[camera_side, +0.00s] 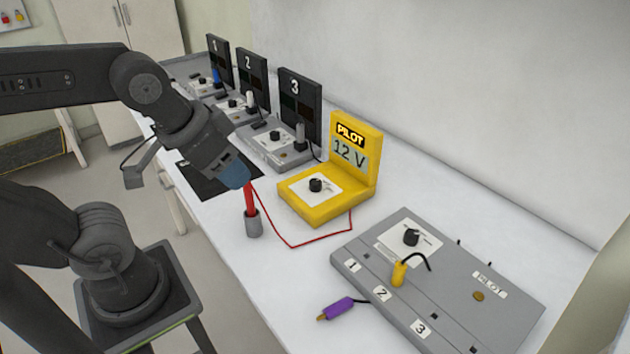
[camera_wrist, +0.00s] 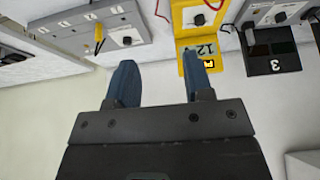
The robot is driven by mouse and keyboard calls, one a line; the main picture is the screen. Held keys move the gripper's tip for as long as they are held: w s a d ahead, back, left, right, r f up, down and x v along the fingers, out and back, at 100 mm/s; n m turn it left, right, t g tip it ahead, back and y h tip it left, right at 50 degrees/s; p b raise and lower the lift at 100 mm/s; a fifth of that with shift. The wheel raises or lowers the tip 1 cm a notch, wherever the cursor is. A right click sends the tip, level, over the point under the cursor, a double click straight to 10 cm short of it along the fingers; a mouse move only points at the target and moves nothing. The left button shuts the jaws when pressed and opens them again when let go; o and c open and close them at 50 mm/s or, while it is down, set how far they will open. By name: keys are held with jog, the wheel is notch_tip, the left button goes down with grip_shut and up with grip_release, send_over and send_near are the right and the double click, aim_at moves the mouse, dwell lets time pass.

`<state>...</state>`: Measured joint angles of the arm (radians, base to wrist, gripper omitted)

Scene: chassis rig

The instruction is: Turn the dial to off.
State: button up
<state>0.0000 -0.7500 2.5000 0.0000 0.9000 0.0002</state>
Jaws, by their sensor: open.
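The yellow PILOT meter (camera_side: 352,196) reads 12 V and has a black dial (camera_side: 315,185) on a white plate. The dial also shows at the top of the wrist view (camera_wrist: 199,19). A second black dial (camera_side: 411,237) sits on the grey chassis (camera_side: 470,262); it also shows in the wrist view (camera_wrist: 127,40). The dial markings are too small to read. My gripper (camera_side: 236,181) has blue fingers and is left of the meter, apart from both dials. In the wrist view its fingers (camera_wrist: 160,85) are spread with nothing visible between them.
A red probe (camera_side: 249,198) stands in a grey holder (camera_side: 253,226) beside my fingertips, its red wire running toward the meter. A yellow plug (camera_side: 398,274) is on the chassis. A purple plug (camera_side: 338,308) lies by it. Stations 1, 2 and 3 (camera_side: 300,98) line the back.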

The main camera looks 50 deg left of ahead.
jog(key=shift+o, duration=0.8)
jog(key=shift+w+r, duration=0.1)
jog(key=shift+w, duration=0.05)
jog(key=w+a+m+g, duration=0.1)
jog(key=w, duration=0.2)
jog(key=w+a+m, duration=0.1)
jog(key=w+m, duration=0.1)
jog(key=w, duration=0.2)
jog(key=w+a+m+g, duration=0.1)
jog(key=w+m, duration=0.1)
jog(key=w, duration=0.2)
jog(key=shift+w+a+r+g, duration=0.15)
jog(key=shift+a+r+g, duration=0.05)
jog(key=shift+r+g, duration=0.15)
jog(key=m+g, duration=0.3)
jog(key=m, duration=0.3)
send_near(315, 181)
jog(key=shift+t, duration=0.25)
notch_tip(315, 181, down, 9)
jog(key=shift+f, duration=0.25)
jog(key=c, duration=0.9)
